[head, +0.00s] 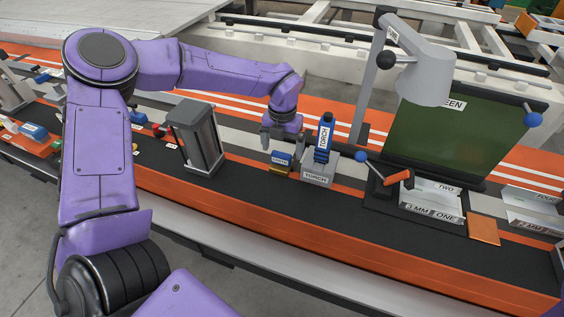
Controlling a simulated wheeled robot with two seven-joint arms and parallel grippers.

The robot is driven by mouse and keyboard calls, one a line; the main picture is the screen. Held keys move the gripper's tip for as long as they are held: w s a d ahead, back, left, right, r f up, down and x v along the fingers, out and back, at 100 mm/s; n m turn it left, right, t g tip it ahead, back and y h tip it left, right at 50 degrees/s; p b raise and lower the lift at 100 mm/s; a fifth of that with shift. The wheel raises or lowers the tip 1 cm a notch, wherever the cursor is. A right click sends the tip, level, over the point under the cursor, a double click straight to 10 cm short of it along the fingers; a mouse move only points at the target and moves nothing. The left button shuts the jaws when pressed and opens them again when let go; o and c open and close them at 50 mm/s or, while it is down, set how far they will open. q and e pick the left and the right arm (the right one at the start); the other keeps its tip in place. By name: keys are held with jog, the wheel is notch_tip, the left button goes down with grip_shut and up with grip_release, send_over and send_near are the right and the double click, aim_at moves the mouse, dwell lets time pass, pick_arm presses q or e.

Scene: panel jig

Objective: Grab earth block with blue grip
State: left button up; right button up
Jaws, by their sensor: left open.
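The earth block (281,159) has a blue grip with a pale label over a yellowish lower part. It sits on the dark strip of the bench, left of the torch stand. My left gripper (273,146) points down just above and slightly left of the block. It is open, and nothing shows held in it. Part of the block's top lies close behind or below the fingers, and I cannot tell whether they touch it. My right gripper is not in view.
A blue torch (324,138) stands upright in a grey holder (318,173) close right of the block. A grey upright box frame (197,136) stands left. A green screen (455,135), a lamp (425,75) and labelled plates (433,203) are on the right. The front dark strip is clear.

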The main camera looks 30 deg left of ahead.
aim_at(282, 154)
pick_arm(q)
jog(key=f+p, duration=0.1)
jog(key=f, duration=0.3)
jog(key=shift+s+f, duration=0.2)
jog(key=shift+w+a+f, duration=0.1)
jog(key=shift+f, duration=0.2)
jog(key=shift+r, duration=0.1)
jog(key=c, duration=1.4)
